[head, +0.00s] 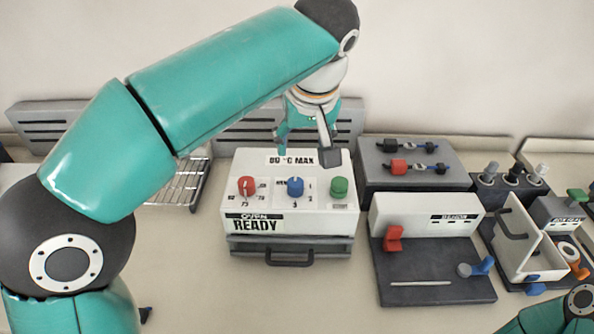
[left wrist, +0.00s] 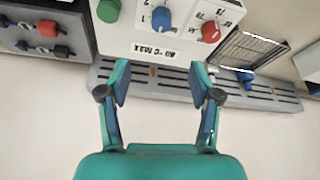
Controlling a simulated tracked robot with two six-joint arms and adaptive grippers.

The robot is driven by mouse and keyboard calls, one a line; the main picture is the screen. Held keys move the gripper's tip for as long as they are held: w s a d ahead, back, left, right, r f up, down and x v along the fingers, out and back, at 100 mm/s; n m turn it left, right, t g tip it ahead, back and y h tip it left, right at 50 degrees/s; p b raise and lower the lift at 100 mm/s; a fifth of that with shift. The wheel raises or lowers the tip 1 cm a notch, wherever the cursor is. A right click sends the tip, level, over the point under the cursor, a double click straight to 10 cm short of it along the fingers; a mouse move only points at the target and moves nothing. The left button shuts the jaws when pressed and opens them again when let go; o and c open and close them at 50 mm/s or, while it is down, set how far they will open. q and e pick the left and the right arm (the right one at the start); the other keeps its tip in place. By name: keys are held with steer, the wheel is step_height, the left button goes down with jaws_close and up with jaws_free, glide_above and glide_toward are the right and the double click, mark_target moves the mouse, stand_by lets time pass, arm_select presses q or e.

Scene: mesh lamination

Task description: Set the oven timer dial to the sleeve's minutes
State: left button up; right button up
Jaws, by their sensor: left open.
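The white oven box (head: 288,214) stands at the middle, with "OVEN READY" on its front and an "80 °C MAX" label on top. It carries a red dial (head: 247,187), a blue dial (head: 295,187) and a green knob (head: 339,187). The red dial has numbers in the seventies around it; the blue dial has small single digits. My left gripper (head: 304,142) is open and empty above the oven's back edge. In the left wrist view the blue dial (left wrist: 161,18) lies beyond the open fingers (left wrist: 160,82). I cannot make out a sleeve with minutes. My right gripper is out of view.
A grey block (head: 414,180) with red and black clamp-like parts stands right of the oven. In front of it is a dark fixture (head: 435,292) with a red block. A wire rack (head: 182,187) lies left of the oven. The front table is clear.

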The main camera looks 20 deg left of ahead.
mark_target(295, 181)
arm_select(q)
steer(key=x, duration=1.6)
steer(key=shift+w+a+f+b, duration=0.2)
steer(key=shift+a+b, duration=0.05)
steer(key=shift+b, duration=0.15)
steer(key=c, duration=1)
steer(key=shift+a, duration=0.2)
steer(key=shift+c, duration=0.7)
steer(key=shift+d, duration=0.15)
